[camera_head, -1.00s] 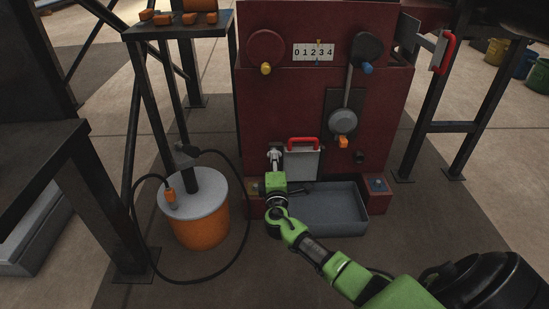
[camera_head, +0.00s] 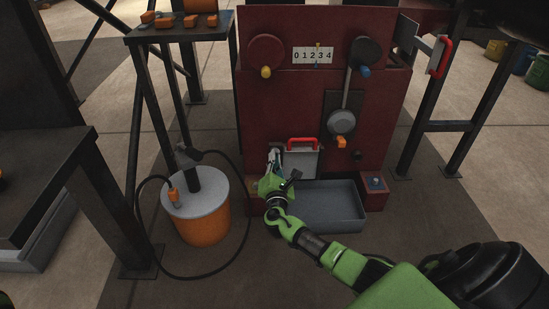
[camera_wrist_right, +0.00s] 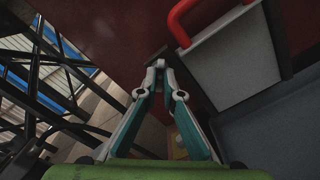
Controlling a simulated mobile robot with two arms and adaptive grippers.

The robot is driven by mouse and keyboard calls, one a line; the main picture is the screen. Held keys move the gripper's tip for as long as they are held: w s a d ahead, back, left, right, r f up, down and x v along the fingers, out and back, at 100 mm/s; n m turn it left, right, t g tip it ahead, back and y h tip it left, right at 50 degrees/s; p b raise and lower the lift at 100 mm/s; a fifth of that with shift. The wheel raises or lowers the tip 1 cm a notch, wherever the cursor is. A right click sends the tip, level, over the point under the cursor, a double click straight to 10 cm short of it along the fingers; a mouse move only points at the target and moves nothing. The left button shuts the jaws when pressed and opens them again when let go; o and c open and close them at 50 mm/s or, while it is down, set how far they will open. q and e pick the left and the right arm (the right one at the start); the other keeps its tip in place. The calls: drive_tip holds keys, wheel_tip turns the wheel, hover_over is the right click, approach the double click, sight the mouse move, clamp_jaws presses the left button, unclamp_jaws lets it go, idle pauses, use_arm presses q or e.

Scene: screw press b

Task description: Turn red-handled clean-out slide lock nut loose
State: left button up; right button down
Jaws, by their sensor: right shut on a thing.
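The clean-out slide (camera_head: 300,160) is a grey plate with a red handle (camera_head: 301,142), low on the front of the dark red press. In the right wrist view the slide (camera_wrist_right: 232,62) is at the upper right, its red handle (camera_wrist_right: 185,20) above it. My right gripper (camera_head: 273,153) is at the slide's left edge. In the wrist view its fingertips (camera_wrist_right: 158,64) come together against the press face, just left of the slide. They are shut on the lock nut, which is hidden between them. My left gripper is not in view.
A grey tray (camera_head: 335,206) lies below the slide, right of my right gripper. An orange drum (camera_head: 203,226) with a black hose stands to the left. A lever with a round grey weight (camera_head: 341,122) hangs above right of the slide. Dark steel stands (camera_head: 148,150) flank the press.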

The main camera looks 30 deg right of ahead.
drive_tip(key=shift+f+n, duration=0.1)
drive_tip(key=shift+n, duration=0.3)
drive_tip(key=c, duration=2.2)
unclamp_jaws()
drive_tip(key=v, duration=1.2)
drive_tip(key=shift+s, duration=0.1)
